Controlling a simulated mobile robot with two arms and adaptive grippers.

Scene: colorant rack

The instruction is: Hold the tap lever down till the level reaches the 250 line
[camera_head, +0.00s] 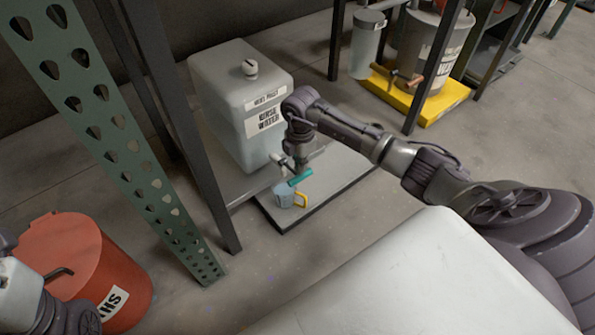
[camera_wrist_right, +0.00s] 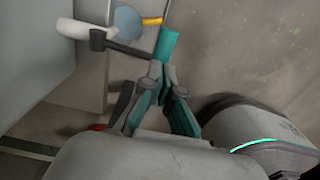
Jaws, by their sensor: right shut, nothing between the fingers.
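The tap (camera_head: 277,161) sticks out from the lower front of the white rinse water container (camera_head: 222,100). In the wrist view, a dark lever (camera_wrist_right: 125,47) runs from the pale tap (camera_wrist_right: 82,29) to a teal grip (camera_wrist_right: 166,43). The grip also shows in the head view (camera_head: 300,177). A bluish jug (camera_head: 284,196) with a yellow handle (camera_head: 301,199) stands under the tap. Its lines and level cannot be read. My right gripper (camera_wrist_right: 157,70) is shut and empty, its fingertips at the teal grip; contact is unclear. Only part of my left arm shows.
The jug stands on a low grey slab (camera_head: 330,185). Dark rack posts and a green perforated upright (camera_head: 110,130) stand at left. A red bin (camera_head: 75,260) is at lower left. A yellow platform (camera_head: 440,105) with containers is at upper right.

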